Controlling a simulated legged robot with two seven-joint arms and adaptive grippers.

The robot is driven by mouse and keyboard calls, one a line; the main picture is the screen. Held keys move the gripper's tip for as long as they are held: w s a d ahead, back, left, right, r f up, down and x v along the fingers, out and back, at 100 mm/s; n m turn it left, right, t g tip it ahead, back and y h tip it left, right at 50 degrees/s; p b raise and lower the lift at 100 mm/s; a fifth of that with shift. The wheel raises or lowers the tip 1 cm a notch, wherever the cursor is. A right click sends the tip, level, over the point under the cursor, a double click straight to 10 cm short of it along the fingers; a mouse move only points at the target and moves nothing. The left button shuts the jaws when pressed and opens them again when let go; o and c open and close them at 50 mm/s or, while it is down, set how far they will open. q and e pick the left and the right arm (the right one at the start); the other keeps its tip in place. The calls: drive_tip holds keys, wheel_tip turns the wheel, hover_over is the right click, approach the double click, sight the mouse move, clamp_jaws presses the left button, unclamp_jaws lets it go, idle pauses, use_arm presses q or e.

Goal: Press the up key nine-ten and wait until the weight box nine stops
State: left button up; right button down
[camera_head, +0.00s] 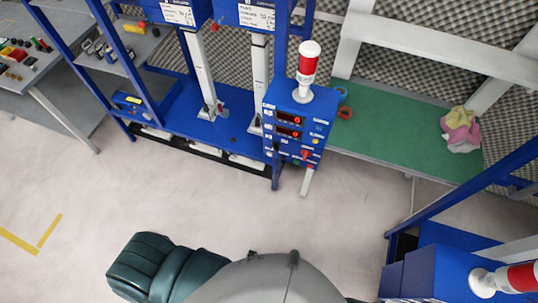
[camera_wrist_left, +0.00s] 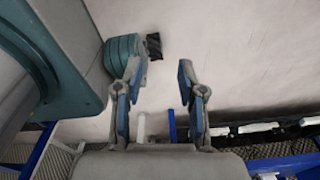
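A blue control box (camera_head: 290,140) stands upright in the head view, with two red lit displays (camera_head: 289,126), small keys and white labels. The labels are too small to read, so I cannot tell which key is up nine-ten. A red and white beacon (camera_head: 308,72) stands on top of it. Two blue boxes with white labels (camera_head: 180,12) (camera_head: 257,14) sit on light posts behind; their numbers are unreadable. My left gripper (camera_wrist_left: 157,78) is open and empty in the left wrist view, above the floor, and not in the head view. My right gripper is not in view.
A green-topped bench (camera_head: 400,130) with a crumpled pink and yellow cloth (camera_head: 461,130) is right of the control box. A grey table (camera_head: 30,65) is at the far left. Another blue box with a beacon (camera_head: 505,279) is at lower right. The floor (camera_head: 200,210) before the control box is clear.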

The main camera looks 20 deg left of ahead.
use_arm(q)
clamp_jaws()
idle(1.2)
